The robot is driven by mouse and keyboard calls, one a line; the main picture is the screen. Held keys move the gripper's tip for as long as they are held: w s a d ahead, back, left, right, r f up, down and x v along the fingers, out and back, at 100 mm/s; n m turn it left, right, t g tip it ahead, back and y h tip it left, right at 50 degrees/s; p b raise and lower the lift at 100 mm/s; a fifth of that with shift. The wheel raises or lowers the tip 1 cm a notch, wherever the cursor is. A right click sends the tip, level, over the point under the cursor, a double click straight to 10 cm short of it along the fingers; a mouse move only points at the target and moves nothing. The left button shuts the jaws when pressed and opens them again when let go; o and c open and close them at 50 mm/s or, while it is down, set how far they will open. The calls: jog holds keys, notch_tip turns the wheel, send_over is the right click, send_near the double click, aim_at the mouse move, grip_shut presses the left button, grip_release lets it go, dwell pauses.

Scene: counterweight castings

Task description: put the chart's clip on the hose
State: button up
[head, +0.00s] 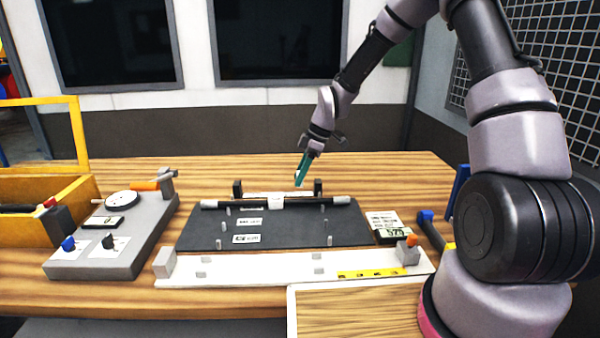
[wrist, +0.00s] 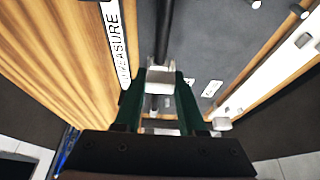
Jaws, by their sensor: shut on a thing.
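A dark tube (head: 235,204), seemingly the hose, lies across the dark mat with a white block (head: 278,203) around its middle. In the wrist view the dark tube (wrist: 163,35) runs away beyond my fingertips. My gripper (head: 300,182) is above and behind the tube, pointing down, with green fingers. In the wrist view my gripper (wrist: 159,88) is shut on a small light grey piece, apparently the clip (wrist: 160,76); its shape is partly hidden. I cannot tell whether it touches the tube. The chart (head: 381,220), a printed white card, lies right of the mat by a small display.
The dark mat (head: 200,235) has small grey pegs and labels. A white rail (head: 240,270) with a yellow scale lies in front. A grey control box (head: 120,240) with knobs and a yellow bin (head: 85,190) stand left. A blue-headed tool (head: 427,216) lies right.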

jog(key=shift+f, duration=2.2)
jog(key=shift+f, duration=1.3)
dwell(0.5)
jog(key=o, duration=1.1)
jog(key=shift+r, duration=3.5)
